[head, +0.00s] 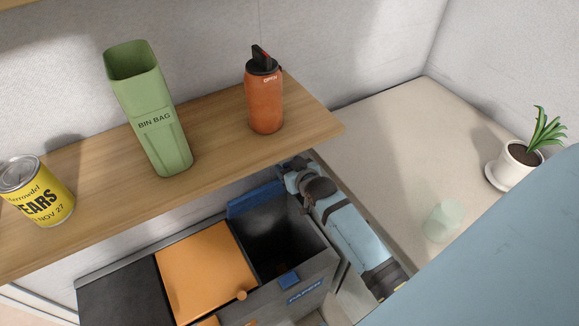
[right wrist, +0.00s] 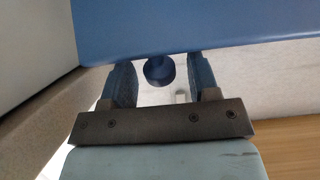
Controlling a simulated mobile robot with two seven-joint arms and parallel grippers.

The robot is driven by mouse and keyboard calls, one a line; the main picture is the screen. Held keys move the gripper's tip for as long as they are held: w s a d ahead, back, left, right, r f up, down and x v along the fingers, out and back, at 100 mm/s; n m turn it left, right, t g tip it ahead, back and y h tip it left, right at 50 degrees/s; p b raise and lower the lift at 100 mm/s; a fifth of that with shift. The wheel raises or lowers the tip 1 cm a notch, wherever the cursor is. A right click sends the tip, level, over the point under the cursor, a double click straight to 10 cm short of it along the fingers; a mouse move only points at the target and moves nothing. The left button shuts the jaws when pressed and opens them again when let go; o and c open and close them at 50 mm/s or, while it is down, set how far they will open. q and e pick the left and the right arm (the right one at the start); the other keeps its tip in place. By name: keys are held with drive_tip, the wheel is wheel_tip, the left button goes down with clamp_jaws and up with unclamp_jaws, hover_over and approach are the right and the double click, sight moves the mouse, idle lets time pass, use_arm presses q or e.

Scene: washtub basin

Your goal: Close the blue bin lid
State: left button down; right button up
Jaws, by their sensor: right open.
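The blue lid (head: 256,200) stands open and upright at the back edge of the dark paper bin (head: 318,262), whose inside shows. The bin has a blue label and a small blue piece (head: 289,280) at its front rim. My right arm reaches down beside the bin, with its gripper (head: 292,168) close by the lid's right end. The fingertips are hard to make out there. In the right wrist view the open gripper (right wrist: 161,64) has its fingers on either side of a round blue knob (right wrist: 157,70), below a broad blue panel (right wrist: 190,28). I cannot tell whether they touch.
An orange lid (head: 205,270) closes the neighbouring bin. A wooden shelf (head: 215,110) overhangs the bins, with a can (head: 40,195), a green bin-bag holder (head: 150,110) and an orange bottle (head: 264,98). The right counter (head: 385,140) holds a plant (head: 520,160) and a pale glass (head: 443,220).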

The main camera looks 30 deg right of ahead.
use_arm(q)
drive_tip(key=shift+r, duration=0.1)
